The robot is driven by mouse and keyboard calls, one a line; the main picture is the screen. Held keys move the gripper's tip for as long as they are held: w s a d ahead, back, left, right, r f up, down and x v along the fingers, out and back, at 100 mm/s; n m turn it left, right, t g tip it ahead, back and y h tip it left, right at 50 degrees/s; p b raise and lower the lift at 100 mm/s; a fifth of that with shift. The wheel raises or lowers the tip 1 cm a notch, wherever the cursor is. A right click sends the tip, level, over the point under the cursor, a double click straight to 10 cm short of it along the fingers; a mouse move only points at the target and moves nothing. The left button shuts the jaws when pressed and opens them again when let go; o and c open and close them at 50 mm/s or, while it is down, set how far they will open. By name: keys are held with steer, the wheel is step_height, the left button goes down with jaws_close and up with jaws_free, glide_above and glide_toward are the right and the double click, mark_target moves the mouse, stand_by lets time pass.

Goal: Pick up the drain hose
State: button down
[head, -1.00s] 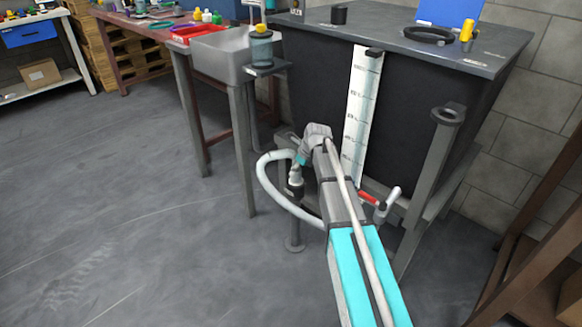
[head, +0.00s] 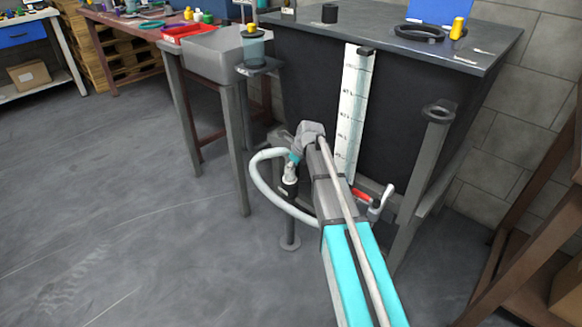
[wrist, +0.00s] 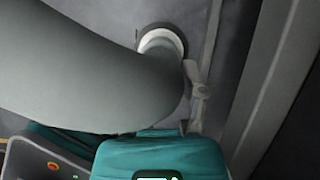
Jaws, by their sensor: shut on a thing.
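The drain hose (head: 259,183) is a whitish tube that bends in a loop to the left of my arm, low in front of the dark tank. Its lower end passes behind my arm. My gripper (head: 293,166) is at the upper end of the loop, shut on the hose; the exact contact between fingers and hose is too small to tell. In the wrist view the hose (wrist: 65,70) is a thick grey tube filling the upper left, reaching a white collar (wrist: 160,42).
The dark tank (head: 310,75) with a white level scale (head: 352,110) stands behind. A red valve handle (head: 362,194) is right of my arm. A sink table (head: 215,52) is at the left. Floor at left is clear.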

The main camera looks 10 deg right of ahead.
steer(key=shift+r+p, duration=1.3)
steer(key=shift+r, duration=0.15)
steer(key=s+d+r+p, duration=0.5)
steer(key=s+r+p, duration=0.4)
steer(key=s, duration=0.4)
steer(key=shift+d+r+p, duration=0.15)
steer(key=shift+r+p, duration=0.2)
steer(key=shift+w, duration=0.1)
